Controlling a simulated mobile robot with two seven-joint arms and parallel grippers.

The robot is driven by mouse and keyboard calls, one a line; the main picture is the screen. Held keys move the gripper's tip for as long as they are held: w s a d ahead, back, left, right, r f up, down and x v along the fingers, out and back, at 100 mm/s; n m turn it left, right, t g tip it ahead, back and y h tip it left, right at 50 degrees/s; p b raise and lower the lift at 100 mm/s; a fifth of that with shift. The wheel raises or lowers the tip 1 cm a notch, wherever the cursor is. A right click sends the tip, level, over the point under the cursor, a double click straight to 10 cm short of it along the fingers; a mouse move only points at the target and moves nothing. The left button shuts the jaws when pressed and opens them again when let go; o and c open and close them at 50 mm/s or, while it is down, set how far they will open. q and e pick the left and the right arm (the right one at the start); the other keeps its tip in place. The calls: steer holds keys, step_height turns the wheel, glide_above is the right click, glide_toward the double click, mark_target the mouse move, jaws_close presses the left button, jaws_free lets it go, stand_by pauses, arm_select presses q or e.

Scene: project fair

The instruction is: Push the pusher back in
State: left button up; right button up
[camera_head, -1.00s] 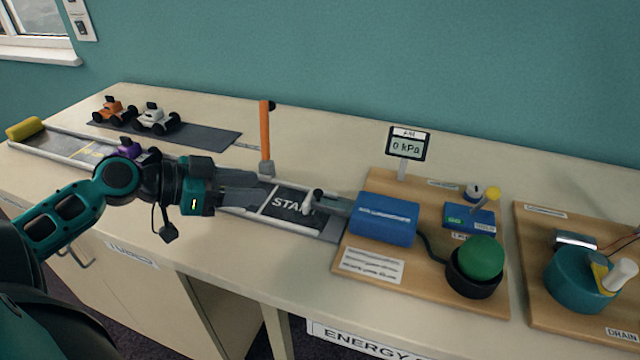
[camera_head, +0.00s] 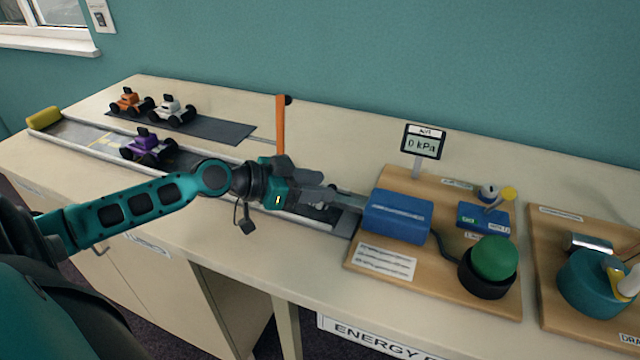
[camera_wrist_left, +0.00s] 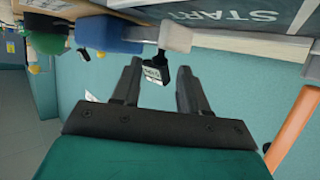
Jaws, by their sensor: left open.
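The pusher is a pale block on a short rod sticking out of the blue cylinder (camera_head: 396,216). In the head view my left gripper (camera_head: 335,194) largely hides the pusher. The left wrist view, which looks upside down, shows the pale pusher head (camera_wrist_left: 175,36) and the blue cylinder (camera_wrist_left: 103,38) behind it. My left gripper (camera_wrist_left: 157,66) is open, and nothing shows between its fingers. Its fingertips appear close to the pusher head; I cannot tell whether they touch. My right gripper is not in view.
The track (camera_head: 78,134) runs left with a purple car (camera_head: 147,147) on it. An orange post (camera_head: 281,126) stands behind my gripper. A gauge reading 0 kPa (camera_head: 424,143), a green knob (camera_head: 495,257) and a small blue valve box (camera_head: 484,219) are on the wooden board (camera_head: 452,280).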

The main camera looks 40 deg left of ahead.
arm_select(q)
steer(key=shift+w+d+f, duration=0.2)
steer(key=shift+w+d, duration=0.15)
steer(key=shift+w, duration=0.1)
steer(key=shift+c, duration=0.4)
jaws_close()
